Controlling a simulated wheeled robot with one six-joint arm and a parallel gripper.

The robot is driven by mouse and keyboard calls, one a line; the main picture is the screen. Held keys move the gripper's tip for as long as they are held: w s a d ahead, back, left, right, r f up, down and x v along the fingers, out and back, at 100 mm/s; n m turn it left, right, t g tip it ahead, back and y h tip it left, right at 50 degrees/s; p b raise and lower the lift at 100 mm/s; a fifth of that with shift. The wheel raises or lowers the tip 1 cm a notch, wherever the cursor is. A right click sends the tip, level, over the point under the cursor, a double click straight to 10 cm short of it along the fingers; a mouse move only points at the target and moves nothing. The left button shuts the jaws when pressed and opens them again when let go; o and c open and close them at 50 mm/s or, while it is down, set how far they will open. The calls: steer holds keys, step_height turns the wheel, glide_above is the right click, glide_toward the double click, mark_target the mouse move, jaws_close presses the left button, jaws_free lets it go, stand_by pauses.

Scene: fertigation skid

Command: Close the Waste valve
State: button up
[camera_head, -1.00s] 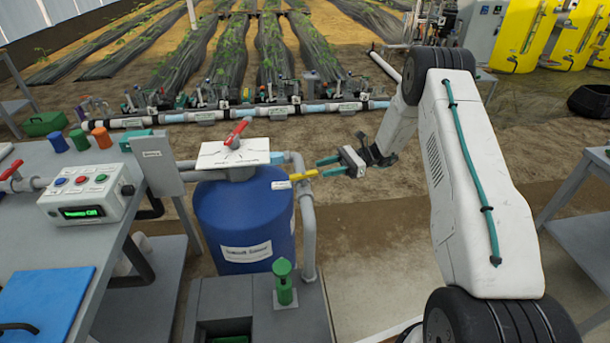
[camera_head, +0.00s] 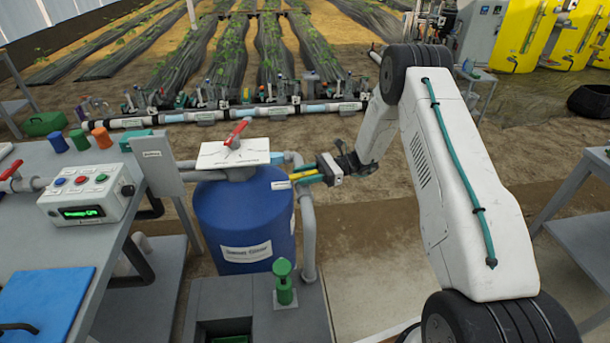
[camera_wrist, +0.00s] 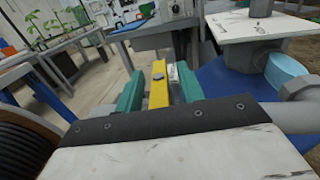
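The yellow valve lever (camera_head: 313,179) sticks out to the right from the pipe beside the blue tank, with a small white tag (camera_head: 280,185) at its left. The tag is too small to read. My gripper (camera_head: 306,175) is at the lever, with its teal fingers reaching left along it. In the wrist view, the yellow lever (camera_wrist: 158,88) lies lengthwise between the two teal fingers of my gripper (camera_wrist: 158,74). A narrow gap shows on each side, so the fingers are around it but not shut on it. The valve body is mostly hidden in the head view.
The blue tank (camera_head: 243,215) has a white plate with a red-handled valve (camera_head: 236,132) on top. A grey pipe (camera_head: 308,235) runs down its right side. A green-capped fitting (camera_head: 283,283) stands in front. A bench with a control box (camera_head: 85,190) is at the left.

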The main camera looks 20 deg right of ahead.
jaws_close()
steer(key=shift+m+t, duration=1.4)
steer(key=shift+t, duration=0.8)
jaws_free()
steer(key=v, duration=0.7)
steer(key=shift+s+d+r, duration=0.2)
steer(key=shift+d, duration=0.2)
